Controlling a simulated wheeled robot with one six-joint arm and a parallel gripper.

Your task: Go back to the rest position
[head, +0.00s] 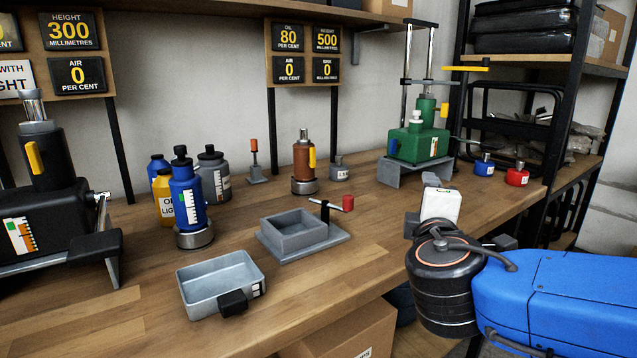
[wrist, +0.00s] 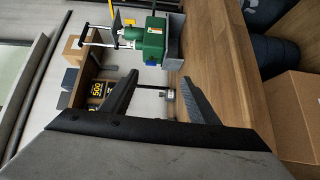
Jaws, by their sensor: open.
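My gripper (wrist: 157,98) shows in the wrist view with its two dark fingers spread apart and nothing between them. In the head view my blue arm comes in from the right, with the wrist above the front right edge of the wooden bench (head: 370,255). The fingers themselves are mostly hidden there behind the wrist. A green pump device (head: 415,140) on a grey stand is behind the wrist on the bench. It also shows in the wrist view, turned sideways (wrist: 150,42), beyond the fingers and apart from them.
A grey tray (head: 222,284), a grey box with a red-handled lever (head: 298,232), a blue bottle (head: 187,200) and a brown cylinder (head: 304,163) stand on the bench. Small blue (head: 484,167) and red (head: 517,176) bottles stand right. A black shelf rack (head: 565,110) borders the right.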

